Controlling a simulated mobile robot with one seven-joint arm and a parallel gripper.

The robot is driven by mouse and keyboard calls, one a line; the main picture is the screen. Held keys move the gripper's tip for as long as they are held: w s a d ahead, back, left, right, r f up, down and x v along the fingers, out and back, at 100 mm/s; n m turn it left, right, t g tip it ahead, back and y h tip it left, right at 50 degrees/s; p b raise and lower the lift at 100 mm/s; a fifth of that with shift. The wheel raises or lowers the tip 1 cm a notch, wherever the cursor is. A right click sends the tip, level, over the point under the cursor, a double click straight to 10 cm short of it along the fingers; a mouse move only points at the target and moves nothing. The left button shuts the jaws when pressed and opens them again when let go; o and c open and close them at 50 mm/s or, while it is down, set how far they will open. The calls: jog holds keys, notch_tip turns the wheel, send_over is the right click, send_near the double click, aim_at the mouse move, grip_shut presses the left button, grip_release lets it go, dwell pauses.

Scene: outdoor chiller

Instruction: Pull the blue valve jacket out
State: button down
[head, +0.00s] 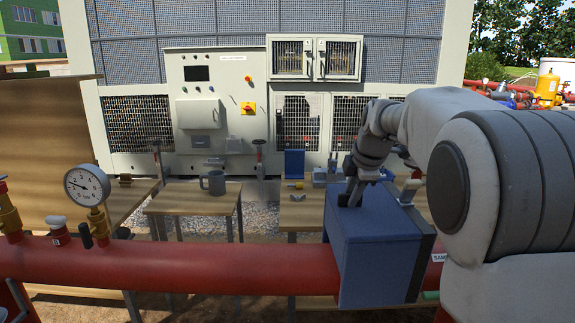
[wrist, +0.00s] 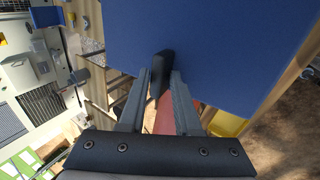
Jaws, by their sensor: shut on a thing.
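The blue valve jacket (head: 375,250) is a box-shaped cover sitting around the red pipe, right of centre in the head view. Its blue face fills the upper part of the wrist view (wrist: 220,45). A black tab (wrist: 163,62) stands out from that face. My gripper (head: 352,194) is at the top of the jacket, at its left side. In the wrist view my gripper (wrist: 164,84) has its grey fingers on either side of the black tab, shut on it. The valve inside the jacket is hidden.
The red pipe (head: 200,262) runs across the front, with a pressure gauge (head: 87,186) at left. Wooden tables behind hold a grey mug (head: 214,182) and small parts. A chiller cabinet (head: 220,105) stands at the back. My arm covers the right side.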

jog(key=shift+d+p, duration=0.3)
dwell(0.4)
jog(key=shift+r, duration=0.35)
jog(key=shift+r, duration=0.1)
jog(key=shift+w+a+r+p, duration=0.1)
jog(key=shift+a+r+p, duration=0.05)
jog(key=shift+r+p, duration=2.05)
jog(key=shift+r, duration=0.5)
jog(key=c, duration=1.2)
grip_release()
jog(key=shift+c, duration=0.2)
grip_shut()
